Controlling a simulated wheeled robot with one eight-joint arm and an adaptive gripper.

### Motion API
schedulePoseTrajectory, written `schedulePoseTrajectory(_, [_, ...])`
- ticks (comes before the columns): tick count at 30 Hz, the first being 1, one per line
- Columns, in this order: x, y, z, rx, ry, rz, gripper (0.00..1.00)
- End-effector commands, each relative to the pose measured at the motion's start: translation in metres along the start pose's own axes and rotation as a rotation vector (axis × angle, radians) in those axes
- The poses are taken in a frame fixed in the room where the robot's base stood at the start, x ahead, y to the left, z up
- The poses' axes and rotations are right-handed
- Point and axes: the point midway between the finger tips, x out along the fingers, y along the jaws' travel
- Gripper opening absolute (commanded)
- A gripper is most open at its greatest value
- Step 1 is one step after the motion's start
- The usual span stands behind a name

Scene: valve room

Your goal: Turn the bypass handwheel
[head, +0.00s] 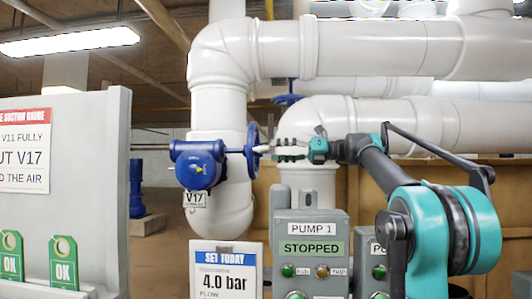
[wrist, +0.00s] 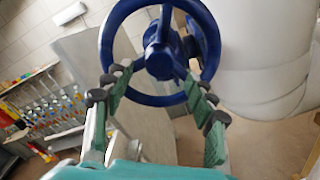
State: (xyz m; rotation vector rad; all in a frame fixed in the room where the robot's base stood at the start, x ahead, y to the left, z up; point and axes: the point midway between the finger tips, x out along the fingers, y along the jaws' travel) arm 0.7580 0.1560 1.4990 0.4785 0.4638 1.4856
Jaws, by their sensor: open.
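A blue handwheel (head: 252,151), seen nearly edge-on in the head view, sits on the right side of a blue valve body (head: 199,165) tagged V17 (head: 195,199). No label reading "bypass" is legible. The same wheel faces me in the wrist view, its rim (wrist: 156,100) and hub (wrist: 160,55) clear. My gripper (head: 268,149) is right in front of the wheel, pointing left at it. In the wrist view my gripper (wrist: 161,86) is open, green fingers spread on either side of the lower rim. I cannot tell whether the fingertips touch it.
Another blue handwheel (head: 288,99) sits behind, between white pipes (head: 340,50). A grey pump box (head: 312,250) reading PUMP 1 STOPPED stands below my arm. A "SET TODAY 4.0 bar" sign (head: 226,272) stands left of it. A grey panel (head: 92,140) is at left.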

Motion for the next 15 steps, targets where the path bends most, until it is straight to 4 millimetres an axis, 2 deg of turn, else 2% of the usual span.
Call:
schedulePoseTrajectory(1, [-0.012,-0.001,0.001,0.0,-0.003,-0.004,0.56])
schedulePoseTrajectory(6, [-0.043,-0.001,0.0,0.0,-0.002,-0.003,0.56])
schedulePoseTrajectory(10, [-0.058,-0.001,0.0,0.0,-0.001,-0.002,0.56])
schedulePoseTrajectory(15, [-0.066,0.0,0.0,0.0,0.001,0.0,0.56])
